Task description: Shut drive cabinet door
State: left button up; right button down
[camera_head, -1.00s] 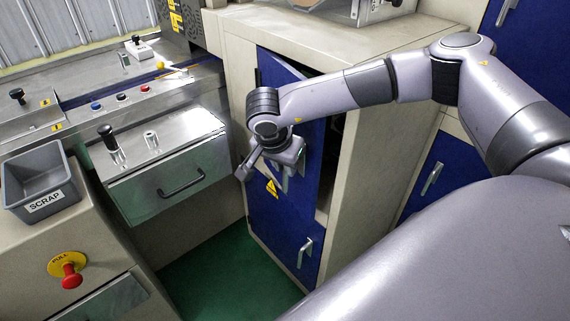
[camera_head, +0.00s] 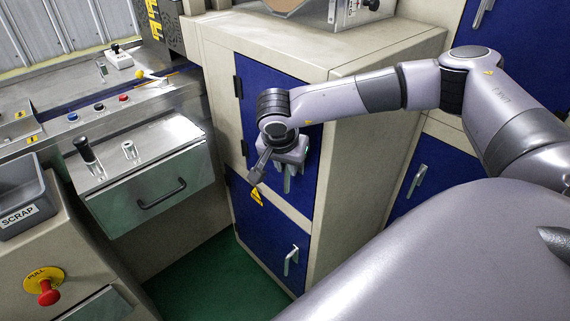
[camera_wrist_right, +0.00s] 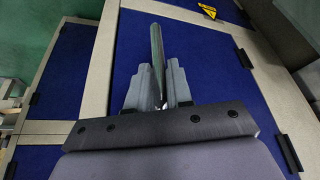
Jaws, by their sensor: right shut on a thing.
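The drive cabinet's upper blue door (camera_head: 262,78) is in the middle of the head view, hinged on its left side. It looks flush with the beige cabinet frame, and no dark gap shows, though my arm covers part of it. My right gripper (camera_head: 286,170) is at the door's right side, shut on its metal handle (camera_head: 287,184). In the right wrist view the two fingers (camera_wrist_right: 156,85) lie on either side of the grey handle bar (camera_wrist_right: 157,48), with blue door panel around them. My left gripper is not in view.
A lower blue door (camera_head: 262,235) with its own handle is below. A metal drawer unit (camera_head: 160,185), a grey scrap bin (camera_head: 22,195) and a red button (camera_head: 46,292) stand left. Green floor (camera_head: 205,275) is free in front.

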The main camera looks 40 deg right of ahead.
jog(key=shift+d, duration=0.25)
jog(key=c, duration=1.3)
grip_release()
jog(key=shift+o, duration=1)
jog(key=shift+s, duration=0.1)
jog(key=shift+a+r, duration=0.15)
jog(key=shift+r, duration=0.2)
jog(key=v, duration=0.6)
jog(key=shift+r+b, duration=0.2)
jog(key=shift+b, duration=0.15)
jog(key=shift+s, duration=0.1)
